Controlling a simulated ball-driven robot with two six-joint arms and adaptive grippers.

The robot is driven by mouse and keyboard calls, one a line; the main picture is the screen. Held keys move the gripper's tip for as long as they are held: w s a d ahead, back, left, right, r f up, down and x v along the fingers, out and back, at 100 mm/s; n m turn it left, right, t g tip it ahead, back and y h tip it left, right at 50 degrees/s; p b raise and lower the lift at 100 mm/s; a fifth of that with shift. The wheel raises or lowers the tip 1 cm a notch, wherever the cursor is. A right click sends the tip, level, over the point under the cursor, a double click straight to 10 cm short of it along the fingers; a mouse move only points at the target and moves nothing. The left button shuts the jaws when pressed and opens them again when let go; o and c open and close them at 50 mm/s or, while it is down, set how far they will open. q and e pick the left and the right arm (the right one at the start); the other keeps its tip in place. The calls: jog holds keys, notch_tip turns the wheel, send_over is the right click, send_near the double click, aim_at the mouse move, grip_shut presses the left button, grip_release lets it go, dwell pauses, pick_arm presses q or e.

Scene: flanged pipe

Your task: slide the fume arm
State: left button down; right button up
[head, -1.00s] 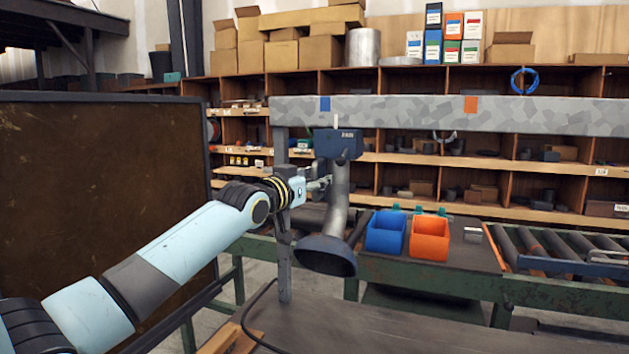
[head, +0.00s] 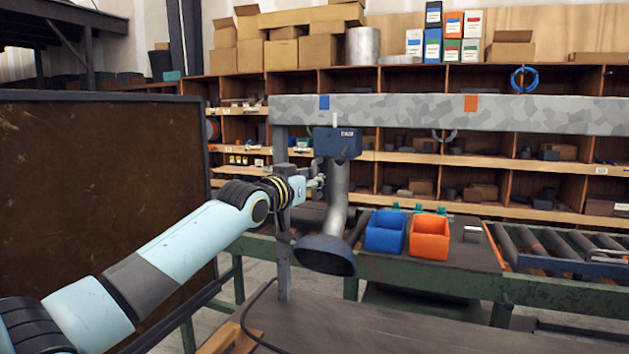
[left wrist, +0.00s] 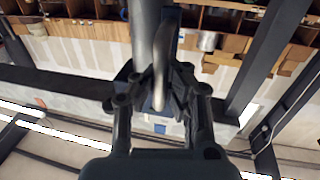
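The fume arm hangs from a grey rail (head: 420,115). It has a dark blue carriage (head: 337,142), a grey pipe (head: 337,190) and a flared hood (head: 325,255). The carriage is close to the blue mark (head: 324,102) and left of the orange mark (head: 470,102). My left gripper (head: 319,184) is at the pipe's left side, below the carriage. In the left wrist view, its fingers (left wrist: 164,88) close around a slim curved handle (left wrist: 172,62) beside the pipe (left wrist: 145,35). My right gripper is not in view.
A post (head: 284,220) supports the rail at its left end. A brown board (head: 95,190) stands at left. A blue bin (head: 385,232) and an orange bin (head: 430,237) sit on the bench behind the hood.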

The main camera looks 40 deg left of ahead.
pick_arm(q)
jog(key=a, duration=0.3)
jog(key=shift+s+f, duration=0.25)
jog(key=shift+s, duration=0.15)
jog(key=c, duration=1.6)
grip_release()
jog(key=shift+s+d+r, duration=0.15)
jog(key=shift+d+r, duration=0.05)
jog(key=shift+d, duration=0.05)
jog(key=shift+o, duration=1.3)
